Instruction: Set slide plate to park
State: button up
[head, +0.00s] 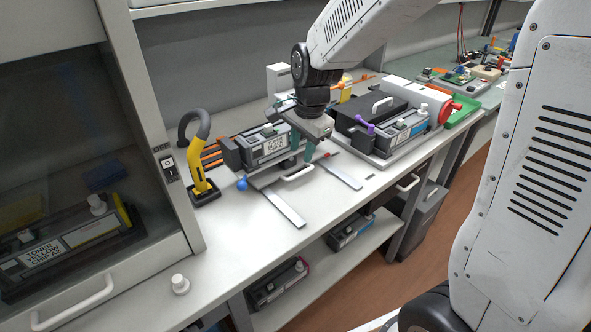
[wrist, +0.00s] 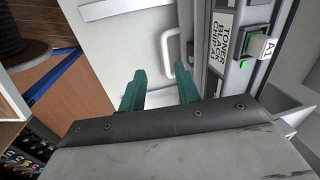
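The slide plate (head: 268,180) is a pale plate with a white bar handle on its front edge, near the middle of the bench in the head view. Two flat rails (head: 285,209) run from it toward the bench's front edge. In the wrist view the plate (wrist: 118,45) and its handle (wrist: 166,52) lie beyond my fingertips. My gripper (wrist: 160,88) has two teal fingers, apart with nothing between them, and is just above and short of the handle. A black toner cartridge (head: 264,146) stands beside the plate; its label shows in the wrist view (wrist: 222,40).
A yellow-handled hooked tool (head: 199,165) and a blue ball (head: 242,184) are left of the plate. A glass-fronted cabinet (head: 70,150) fills the left. The bench front is mostly clear, with a small white knob (head: 180,284).

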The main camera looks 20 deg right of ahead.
aim_at(295, 176)
jog(key=shift+m, duration=0.3)
jog(key=f, duration=0.3)
jog(key=w+f, duration=0.1)
jog(key=f, duration=0.1)
jog(key=w+f, duration=0.1)
jog(key=f, duration=0.2)
jog(key=shift+w+a+f, duration=0.15)
jog(key=shift+a+f, duration=0.2)
grip_shut()
